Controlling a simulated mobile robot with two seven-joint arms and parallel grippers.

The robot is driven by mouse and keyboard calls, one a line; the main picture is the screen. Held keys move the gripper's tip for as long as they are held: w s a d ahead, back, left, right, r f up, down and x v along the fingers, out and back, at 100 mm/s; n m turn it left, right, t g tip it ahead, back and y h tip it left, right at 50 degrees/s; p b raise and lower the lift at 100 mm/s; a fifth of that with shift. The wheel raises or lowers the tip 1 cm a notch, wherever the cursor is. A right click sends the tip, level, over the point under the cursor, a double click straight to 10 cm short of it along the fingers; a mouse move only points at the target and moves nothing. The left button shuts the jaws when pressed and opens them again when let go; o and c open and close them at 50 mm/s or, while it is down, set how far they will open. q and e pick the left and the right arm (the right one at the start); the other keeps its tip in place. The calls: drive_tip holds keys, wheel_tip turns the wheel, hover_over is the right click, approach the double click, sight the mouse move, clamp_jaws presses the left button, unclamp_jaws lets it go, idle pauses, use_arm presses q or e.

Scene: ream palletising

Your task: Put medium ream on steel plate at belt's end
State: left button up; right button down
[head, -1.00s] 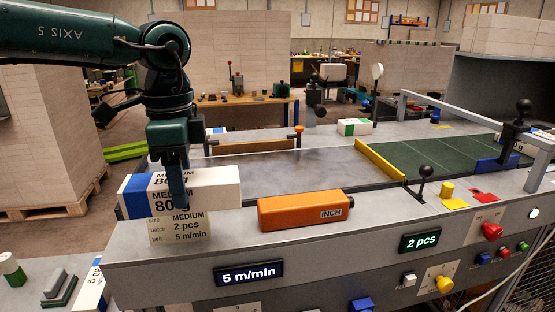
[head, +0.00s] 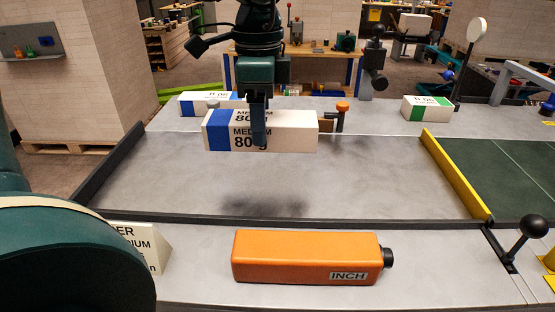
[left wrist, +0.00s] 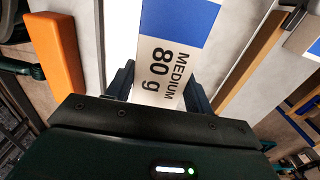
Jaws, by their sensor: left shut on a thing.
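The medium ream (head: 290,131), white with a blue end and "MEDIUM 80 g" print, hangs level in my left gripper (head: 258,138). The gripper is shut on it from above, one finger crossing its front face. The ream also shows between the fingers in the left wrist view (left wrist: 165,65). The steel plate (head: 340,180) is a wide grey sheet left of the green belt (head: 525,165). A soft shadow lies on the plate below the ream, which is held clear of it. My right gripper is out of view.
A yellow bar (head: 455,175) parts plate from belt. Dark rails edge the plate's left and front. An orange INCH box (head: 305,257) lies in front. Behind stand a blue-ended ream (head: 195,103), a green-ended ream (head: 427,108) and an orange-topped post (head: 342,108). The plate is bare.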

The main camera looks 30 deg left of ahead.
use_arm(q)
wheel_tip(320, 180, down, 4)
drive_tip(key=shift+s+b, duration=0.1)
drive_tip(key=shift+b, duration=0.5)
wheel_tip(320, 180, down, 4)
drive_tip(key=shift+r+b, duration=0.15)
drive_tip(key=shift+b, duration=0.65)
drive_tip(key=o, duration=1.2)
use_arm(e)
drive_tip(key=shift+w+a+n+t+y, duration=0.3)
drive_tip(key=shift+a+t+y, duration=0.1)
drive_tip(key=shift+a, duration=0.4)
